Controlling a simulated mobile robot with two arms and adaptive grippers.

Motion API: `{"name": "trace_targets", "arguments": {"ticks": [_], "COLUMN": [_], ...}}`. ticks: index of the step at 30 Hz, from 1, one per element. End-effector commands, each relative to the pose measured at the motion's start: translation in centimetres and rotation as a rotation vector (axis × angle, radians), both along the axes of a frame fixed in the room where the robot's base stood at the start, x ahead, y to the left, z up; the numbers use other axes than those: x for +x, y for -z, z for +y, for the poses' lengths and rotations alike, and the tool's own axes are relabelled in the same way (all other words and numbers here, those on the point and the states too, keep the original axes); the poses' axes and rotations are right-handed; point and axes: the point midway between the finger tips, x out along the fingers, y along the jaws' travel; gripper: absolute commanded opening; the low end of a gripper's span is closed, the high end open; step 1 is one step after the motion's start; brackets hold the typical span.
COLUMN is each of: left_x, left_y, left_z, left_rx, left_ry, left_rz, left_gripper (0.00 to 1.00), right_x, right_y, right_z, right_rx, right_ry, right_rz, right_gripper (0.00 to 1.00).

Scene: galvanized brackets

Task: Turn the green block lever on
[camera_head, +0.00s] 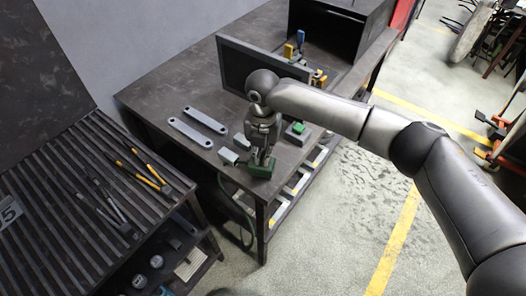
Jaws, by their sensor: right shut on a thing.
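The green block (263,168) sits near the front corner of the dark workbench (160,103). My right gripper (262,156) points down onto this block from above, its fingers close together and shut on a small part at the top of the block. That part looks like the lever, but the fingers mostly hide it, so its angle cannot be told. My right arm reaches in from the right side. My left gripper is not in view.
Two flat grey brackets (205,120) lie left of the gripper. Small grey blocks (228,156) stand close to the green block. A grey box with a green top (298,131) is to the right. A dark upright panel (238,66) stands behind. A slatted bench (60,205) is at left.

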Motion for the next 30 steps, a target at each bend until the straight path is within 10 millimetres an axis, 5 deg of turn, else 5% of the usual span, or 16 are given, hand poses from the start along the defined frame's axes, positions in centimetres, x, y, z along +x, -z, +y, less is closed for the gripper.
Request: {"name": "trace_targets", "arguments": {"ticks": [14, 30], "left_x": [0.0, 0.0], "left_y": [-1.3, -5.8], "left_z": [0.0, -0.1], "left_rx": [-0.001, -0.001], "left_ry": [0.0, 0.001], "left_rz": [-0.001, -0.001], "left_gripper": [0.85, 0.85], "right_x": [0.0, -0.1], "right_y": [-0.3, -0.4], "right_z": [0.0, 0.1], "right_rx": [0.001, 0.001], "right_ry": [0.101, 0.577], "right_rz": [0.002, 0.004], "right_gripper": [0.0, 0.0]}}
